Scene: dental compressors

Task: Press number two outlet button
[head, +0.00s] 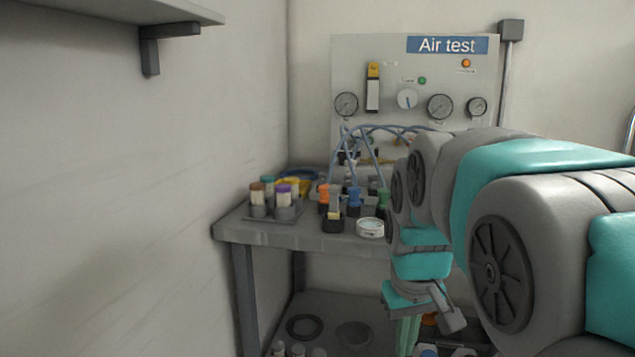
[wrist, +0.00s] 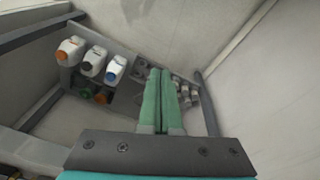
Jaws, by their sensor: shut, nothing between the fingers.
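My gripper (head: 404,338) points down in front of the table's lower shelf in the head view, partly cut off by the bottom edge. In the wrist view its two green fingers (wrist: 160,75) lie together, shut and empty. The Air test panel (head: 385,70) stands behind the table, with several gauges, a small green button or lamp (head: 422,80) and an orange one (head: 466,63). I cannot make out a label for outlet number two in either view. My arm hides the right part of the table and the panel's lower right.
The grey table (head: 300,240) carries a rack of capped vials (head: 272,210), a white round tin (head: 370,228) and blue hoses (head: 375,135). White bottles (wrist: 92,62) with coloured caps stand left of the fingers in the wrist view. A wall shelf (head: 130,12) juts out upper left.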

